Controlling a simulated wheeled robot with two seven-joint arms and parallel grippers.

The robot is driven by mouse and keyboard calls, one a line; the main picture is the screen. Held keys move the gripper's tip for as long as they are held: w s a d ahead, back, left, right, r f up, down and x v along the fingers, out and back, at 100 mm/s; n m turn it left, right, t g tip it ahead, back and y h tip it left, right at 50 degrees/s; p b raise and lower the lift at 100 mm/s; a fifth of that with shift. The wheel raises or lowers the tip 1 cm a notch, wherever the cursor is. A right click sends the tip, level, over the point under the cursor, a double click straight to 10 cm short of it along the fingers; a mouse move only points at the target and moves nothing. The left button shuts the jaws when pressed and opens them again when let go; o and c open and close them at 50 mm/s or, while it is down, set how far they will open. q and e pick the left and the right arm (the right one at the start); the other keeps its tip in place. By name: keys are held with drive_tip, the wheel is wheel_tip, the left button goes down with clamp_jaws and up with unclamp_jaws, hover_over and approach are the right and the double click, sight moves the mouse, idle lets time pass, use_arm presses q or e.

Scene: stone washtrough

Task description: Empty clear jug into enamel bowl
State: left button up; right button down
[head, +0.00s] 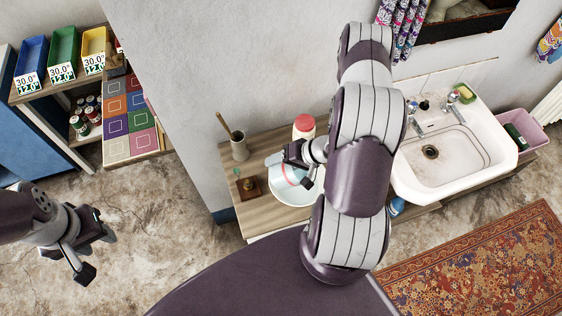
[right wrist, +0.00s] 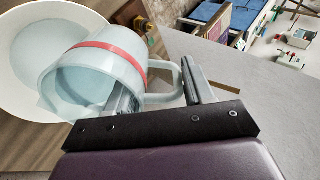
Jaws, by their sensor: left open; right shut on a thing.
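The clear jug (right wrist: 120,72), pale blue-tinted with a red band, is tipped over in the right wrist view. It also shows in the head view (head: 291,178), partly hidden by my right arm. My right gripper (right wrist: 158,88) is shut on the jug's handle. The white enamel bowl (right wrist: 18,100) lies beneath and beside the jug, and pale blue shows inside it; its rim also shows in the head view (head: 298,203). I cannot tell how much liquid is left in the jug. My left gripper (head: 90,255) is open and empty, far left above the floor.
The bowl stands on a wooden counter (head: 262,213). A white washbasin (head: 450,160) is to the right. The floor at left is clear.

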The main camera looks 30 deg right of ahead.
drive_tip(key=shift+d, duration=0.1)
idle(0.4)
drive_tip(key=shift+s+d+r+t+y, duration=0.1)
drive_tip(key=shift+s+d+t+y, duration=0.25)
drive_tip(key=shift+t+y, duration=0.05)
drive_tip(key=shift+d, duration=0.1)
idle(0.9)
drive_tip(key=shift+s+d+b, duration=0.1)
drive_tip(key=shift+s+b, duration=0.05)
drive_tip(key=shift+b, duration=0.2)
drive_tip(key=shift+s+d+y, duration=0.2)
drive_tip(key=shift+d+y, duration=0.05)
drive_tip(key=shift+y, duration=0.25)
drive_tip(key=shift+t, duration=0.3)
drive_tip(key=shift+s+d+b, duration=0.15)
drive_tip(key=shift+b, duration=0.4)
drive_tip(key=shift+s+d+t+y, duration=0.2)
drive_tip(key=shift+t+y, duration=0.1)
drive_tip(key=shift+y, duration=0.1)
